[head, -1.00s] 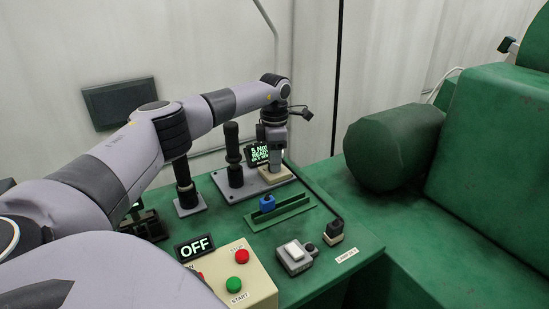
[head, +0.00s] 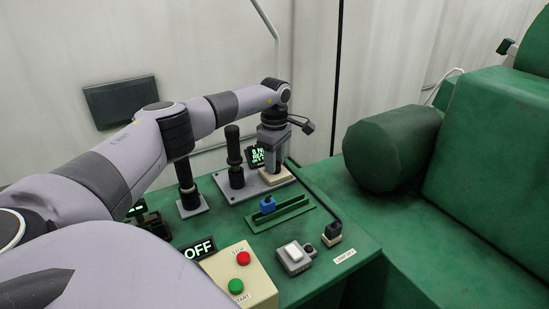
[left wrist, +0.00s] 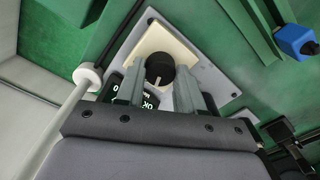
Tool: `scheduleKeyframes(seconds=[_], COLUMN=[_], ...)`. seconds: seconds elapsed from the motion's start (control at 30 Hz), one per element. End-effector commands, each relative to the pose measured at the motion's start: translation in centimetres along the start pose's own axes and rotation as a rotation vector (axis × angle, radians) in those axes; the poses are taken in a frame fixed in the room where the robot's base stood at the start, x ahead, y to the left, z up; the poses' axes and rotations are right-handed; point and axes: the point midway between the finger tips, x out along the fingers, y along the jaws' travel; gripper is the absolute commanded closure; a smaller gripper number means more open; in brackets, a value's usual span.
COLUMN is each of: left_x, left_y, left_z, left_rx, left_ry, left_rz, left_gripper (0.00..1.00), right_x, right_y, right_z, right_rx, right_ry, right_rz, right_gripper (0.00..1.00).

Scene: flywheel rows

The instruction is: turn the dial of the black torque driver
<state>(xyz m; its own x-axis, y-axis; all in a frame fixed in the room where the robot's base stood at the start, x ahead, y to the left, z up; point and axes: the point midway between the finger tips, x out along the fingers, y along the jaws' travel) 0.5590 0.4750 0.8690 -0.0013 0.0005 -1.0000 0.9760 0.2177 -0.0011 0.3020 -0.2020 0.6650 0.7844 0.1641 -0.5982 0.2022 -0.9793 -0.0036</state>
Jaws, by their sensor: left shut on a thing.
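A black torque driver (head: 234,158) stands upright on a grey plate (head: 228,195) at the back of the green bench. A small lit display (head: 256,157) stands on that plate, partly behind my gripper; its text is too small to read surely. The round black dial (left wrist: 160,72) sits on a cream block (left wrist: 185,51) with a pale mark on its face. My left gripper (head: 272,172) points down over the block, its two fingers shut on the dial from either side. In the head view the fingers hide the dial. My right gripper is not in view.
A second black tool (head: 186,178) stands on its own small plate to the left. A green rail with a blue part (head: 268,204), a grey switch box (head: 295,257) and a START/STOP box (head: 243,284) lie nearer. A large green machine (head: 480,170) fills the right.

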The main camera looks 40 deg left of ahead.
Motion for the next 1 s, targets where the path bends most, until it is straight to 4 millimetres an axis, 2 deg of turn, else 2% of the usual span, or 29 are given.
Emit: scheduleKeyframes(seconds=[0.2, 0.5, 1.0], left_x=[-0.14, -0.14, -0.15], left_y=[0.10, 0.10, 0.10], left_z=[0.15, 0.17, 0.19], left_rx=[0.172, 0.322, 0.373], left_ry=[-0.004, -0.004, -0.004], left_rz=[0.004, 0.005, 0.005], left_gripper=[0.93, 0.93, 0.93], right_x=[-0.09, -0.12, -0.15], right_y=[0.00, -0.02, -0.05], right_z=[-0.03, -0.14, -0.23], right_rx=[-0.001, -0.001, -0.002], right_ry=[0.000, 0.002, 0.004], right_rz=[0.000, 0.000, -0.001], right_gripper=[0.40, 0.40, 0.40])
